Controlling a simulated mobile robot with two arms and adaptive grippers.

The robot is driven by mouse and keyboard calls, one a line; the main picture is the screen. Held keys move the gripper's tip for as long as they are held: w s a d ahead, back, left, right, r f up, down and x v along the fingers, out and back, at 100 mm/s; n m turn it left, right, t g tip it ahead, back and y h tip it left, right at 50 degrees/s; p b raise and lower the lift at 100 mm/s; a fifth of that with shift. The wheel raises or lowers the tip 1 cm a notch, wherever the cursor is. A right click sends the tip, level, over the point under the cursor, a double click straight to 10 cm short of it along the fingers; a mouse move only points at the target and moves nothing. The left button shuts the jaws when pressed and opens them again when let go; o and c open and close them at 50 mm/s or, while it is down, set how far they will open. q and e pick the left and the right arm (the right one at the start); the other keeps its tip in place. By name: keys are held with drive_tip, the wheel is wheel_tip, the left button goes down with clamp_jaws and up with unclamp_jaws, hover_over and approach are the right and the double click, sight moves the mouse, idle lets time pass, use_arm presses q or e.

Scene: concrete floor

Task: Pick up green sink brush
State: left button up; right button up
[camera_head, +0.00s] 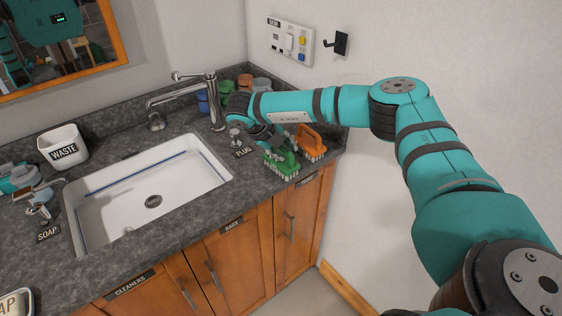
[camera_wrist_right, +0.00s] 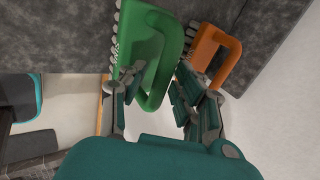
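The green sink brush (camera_head: 282,162) stands bristles down on the grey counter near its front right corner, beside an orange brush (camera_head: 311,143). My right gripper (camera_head: 272,143) is over the green brush from behind. In the right wrist view, its two fingers (camera_wrist_right: 158,90) are apart, on either side of the green brush's looped handle (camera_wrist_right: 160,85). I see no clear grip; whether a finger touches the handle is hard to tell. My left gripper (camera_head: 38,192) shows only partly at the left edge of the head view, near the soap label, and its fingers are unclear.
The orange brush (camera_wrist_right: 215,52) is close to my right fingers. A white sink (camera_head: 150,200) with a metal faucet (camera_head: 212,100) is to the left. Several cups stand behind the gripper. A waste bin (camera_head: 63,147) is at the back left. A wall bounds the right side.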

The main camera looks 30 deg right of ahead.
sight(280, 162)
clamp_jaws()
drive_tip(key=shift+r, duration=0.15)
idle(0.4)
drive_tip(key=shift+r+b, duration=0.4)
drive_tip(key=shift+r, duration=0.2)
drive_tip(key=shift+b+v, duration=0.65)
drive_tip(key=shift+v, duration=0.4)
drive_tip(key=s+a+r+b, duration=0.1)
drive_tip(key=a+b, duration=0.1)
drive_tip(key=a, duration=0.5)
drive_tip(key=s+a+r+b, duration=0.1)
drive_tip(key=s+a, duration=0.1)
drive_tip(key=a, duration=0.5)
drive_tip(key=shift+a+b, duration=0.25)
drive_tip(key=shift+b, duration=0.15)
drive_tip(key=shift+a+f, duration=0.1)
drive_tip(key=shift+f, duration=0.05)
